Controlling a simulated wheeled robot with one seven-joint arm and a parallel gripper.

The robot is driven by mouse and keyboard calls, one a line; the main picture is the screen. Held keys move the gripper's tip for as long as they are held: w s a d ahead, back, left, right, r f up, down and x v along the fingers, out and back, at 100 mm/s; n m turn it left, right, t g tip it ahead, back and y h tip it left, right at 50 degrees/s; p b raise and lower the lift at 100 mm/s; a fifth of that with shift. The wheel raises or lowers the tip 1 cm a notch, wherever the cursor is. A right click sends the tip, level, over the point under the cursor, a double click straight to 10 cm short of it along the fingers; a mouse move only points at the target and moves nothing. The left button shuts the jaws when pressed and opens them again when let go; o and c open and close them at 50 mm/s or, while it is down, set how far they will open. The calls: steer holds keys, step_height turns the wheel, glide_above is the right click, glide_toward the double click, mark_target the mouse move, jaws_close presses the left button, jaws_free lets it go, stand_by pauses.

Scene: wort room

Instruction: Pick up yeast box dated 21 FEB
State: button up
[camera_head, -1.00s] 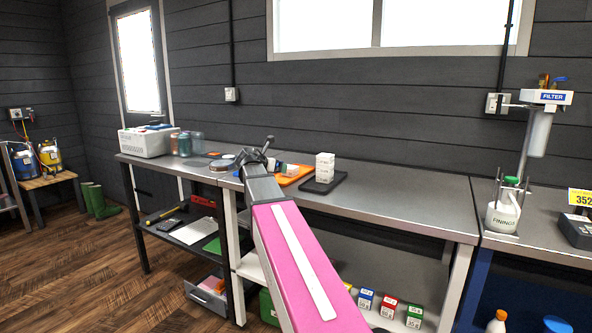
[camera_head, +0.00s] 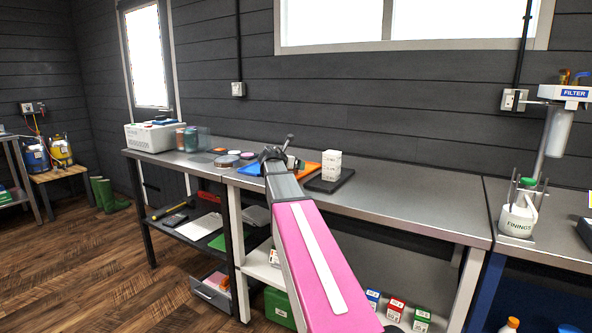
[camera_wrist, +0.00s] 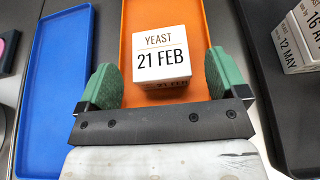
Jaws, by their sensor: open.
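The white yeast box (camera_wrist: 162,55) reads "YEAST 21 FEB" in the wrist view and sits on the orange tray (camera_wrist: 188,12). My gripper (camera_wrist: 161,75) is open, with a green pad on either side of the box's near part; I cannot tell whether the pads touch it. In the head view my gripper (camera_head: 277,155) is over the trays on the steel bench, and the arm and gripper mostly hide the box. Other white boxes (camera_head: 330,165) are stacked on the black tray (camera_head: 345,178), right of the orange tray.
A blue tray (camera_wrist: 58,95) lies left of the orange one and looks empty. A white crate (camera_head: 152,137) and jars (camera_head: 190,139) stand at the bench's left end. The bench top (camera_head: 420,208) right of the black tray is clear. A finings jug (camera_head: 517,217) stands farther right.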

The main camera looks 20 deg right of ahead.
steer(key=x, duration=0.4)
steer(key=shift+s, duration=0.1)
steer(key=shift+a, duration=0.1)
steer(key=shift+c, duration=0.3)
steer(key=c, duration=1)
steer(key=shift+o, duration=0.2)
